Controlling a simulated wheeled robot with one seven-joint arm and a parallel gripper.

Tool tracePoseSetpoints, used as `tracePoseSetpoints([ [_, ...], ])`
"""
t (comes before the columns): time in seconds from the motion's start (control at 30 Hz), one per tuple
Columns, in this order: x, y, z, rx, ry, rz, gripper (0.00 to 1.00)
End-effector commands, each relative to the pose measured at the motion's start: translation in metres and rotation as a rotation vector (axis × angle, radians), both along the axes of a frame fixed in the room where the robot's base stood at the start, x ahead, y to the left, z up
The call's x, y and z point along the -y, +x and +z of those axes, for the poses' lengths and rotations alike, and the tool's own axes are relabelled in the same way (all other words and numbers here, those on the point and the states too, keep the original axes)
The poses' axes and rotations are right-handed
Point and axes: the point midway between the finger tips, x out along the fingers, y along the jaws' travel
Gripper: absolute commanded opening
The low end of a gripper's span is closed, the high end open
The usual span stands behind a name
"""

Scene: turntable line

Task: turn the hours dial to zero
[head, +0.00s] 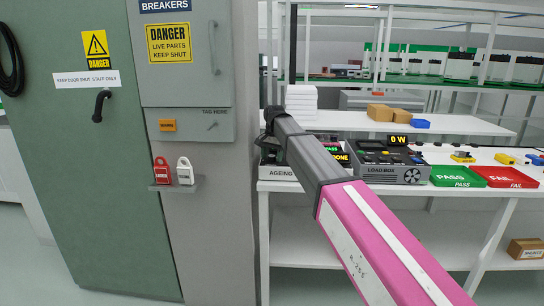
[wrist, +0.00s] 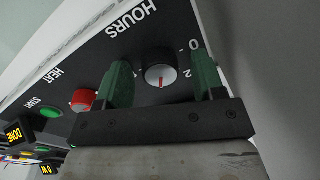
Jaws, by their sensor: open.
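The hours dial (wrist: 154,56) is a round dark knob with a pale face and a red pointer line, on a dark panel in the wrist view. The HOURS label is beside it, with the marks 0 and 2 to its right. The red line lies on the knob's lower side in the picture, not towards the 0. My gripper (wrist: 164,72) is open, with one green finger on each side of the dial; I cannot tell whether either touches it. In the head view my arm hides the dial; the AGEING box (head: 278,172) shows partly behind it.
A red HEAT knob (wrist: 83,98) and a green START button (wrist: 50,112) share the panel. A grey cabinet (head: 190,70) stands close left of the box. The load box (head: 390,173) stands close on its right, then green PASS (head: 457,183) and red FAIL (head: 503,182) trays.

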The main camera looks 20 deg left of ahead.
Motion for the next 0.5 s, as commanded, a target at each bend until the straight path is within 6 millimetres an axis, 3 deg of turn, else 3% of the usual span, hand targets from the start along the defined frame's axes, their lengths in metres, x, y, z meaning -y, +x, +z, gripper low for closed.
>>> tracePoseSetpoints([
  [0.13,-0.0001,0.0001,0.0002,0.000,0.000,0.000,0.63],
  [0.17,-0.0001,0.0001,0.0002,0.000,0.000,0.000,0.56],
  [0.3,-0.0001,0.0001,0.0003,0.000,0.000,0.000,0.13],
  [0.5,-0.0001,0.0001,0.0004,0.000,0.001,0.004,0.13],
])
